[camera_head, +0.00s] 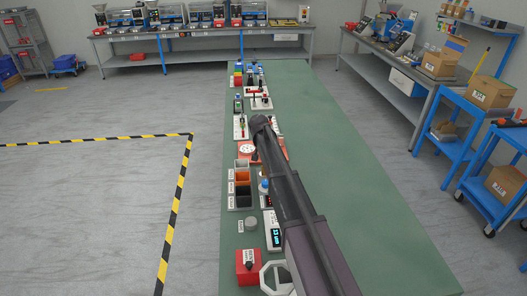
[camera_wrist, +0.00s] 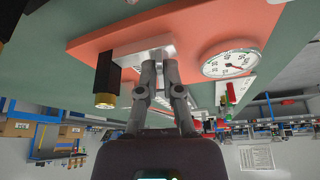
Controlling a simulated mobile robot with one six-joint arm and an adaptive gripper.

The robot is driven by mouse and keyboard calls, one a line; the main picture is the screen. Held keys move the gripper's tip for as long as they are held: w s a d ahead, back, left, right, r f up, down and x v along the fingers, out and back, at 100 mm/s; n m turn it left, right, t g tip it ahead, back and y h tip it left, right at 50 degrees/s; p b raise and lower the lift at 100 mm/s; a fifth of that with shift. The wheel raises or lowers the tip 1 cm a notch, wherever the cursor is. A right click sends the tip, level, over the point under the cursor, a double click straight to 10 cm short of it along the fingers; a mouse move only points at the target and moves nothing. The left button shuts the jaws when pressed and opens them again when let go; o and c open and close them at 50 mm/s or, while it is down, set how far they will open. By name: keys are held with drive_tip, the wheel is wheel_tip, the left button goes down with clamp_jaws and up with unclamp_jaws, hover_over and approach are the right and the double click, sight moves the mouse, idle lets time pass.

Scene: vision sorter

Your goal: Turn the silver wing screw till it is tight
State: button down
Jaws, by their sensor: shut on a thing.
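In the wrist view, an orange plate (camera_wrist: 200,28) carries a silver block (camera_wrist: 128,54), a white dial gauge (camera_wrist: 230,59) and a black cylinder with a brass end (camera_wrist: 105,82). My gripper (camera_wrist: 158,72) has its two fingertips close together at the silver block, shut on the silver wing screw. The fingers cover the screw, so its wings and angle do not show. The dial's needle shows, but the value is too small to read surely. In the head view, the orange plate (camera_head: 278,146) is partly behind my arm, and my gripper is hidden.
The green bench (camera_head: 350,190) is clear to the right of my arm. Trays of parts (camera_head: 243,190), a red box (camera_head: 248,267) and a meter (camera_head: 274,233) line its left edge. Other small fixtures (camera_head: 258,98) stand farther along the bench.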

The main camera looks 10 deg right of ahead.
drive_tip(key=shift+m, duration=0.3)
drive_tip(key=c, duration=0.8)
unclamp_jaws()
drive_tip(key=shift+n, duration=0.4)
